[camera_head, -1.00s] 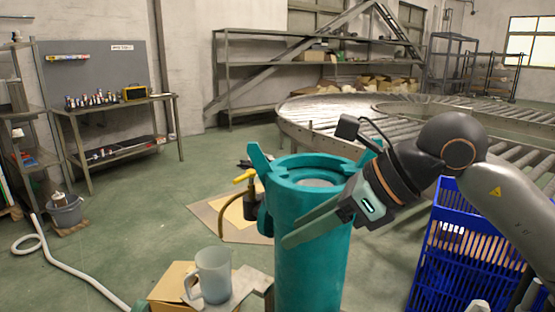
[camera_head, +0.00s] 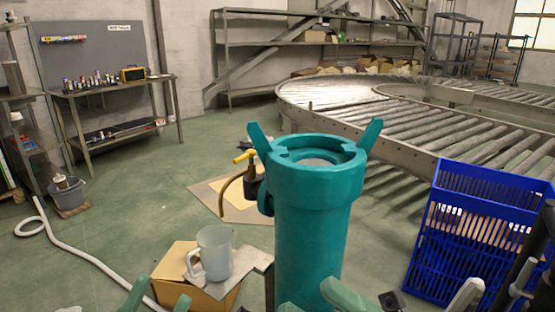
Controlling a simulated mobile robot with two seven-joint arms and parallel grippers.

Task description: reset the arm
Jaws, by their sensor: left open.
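My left gripper (camera_head: 159,294) shows only as two pale green fingertips at the bottom edge, apart from each other, with nothing seen between them. They are below the cardboard box and left of the teal cylinder. Parts of my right gripper (camera_head: 318,298) show at the bottom edge, in front of the teal cylinder's lower part. Most of it is cut off, so its opening is unclear. The upright teal cylinder (camera_head: 312,225) has two raised prongs at its rim and a hollow top. No gripper is at its rim.
A translucent mug (camera_head: 213,252) stands on a cardboard box (camera_head: 176,290) left of the cylinder. A blue crate (camera_head: 470,225) stands at right. A roller conveyor (camera_head: 430,125) runs behind. A white hose (camera_head: 88,258) lies on the floor at left, with open floor around it.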

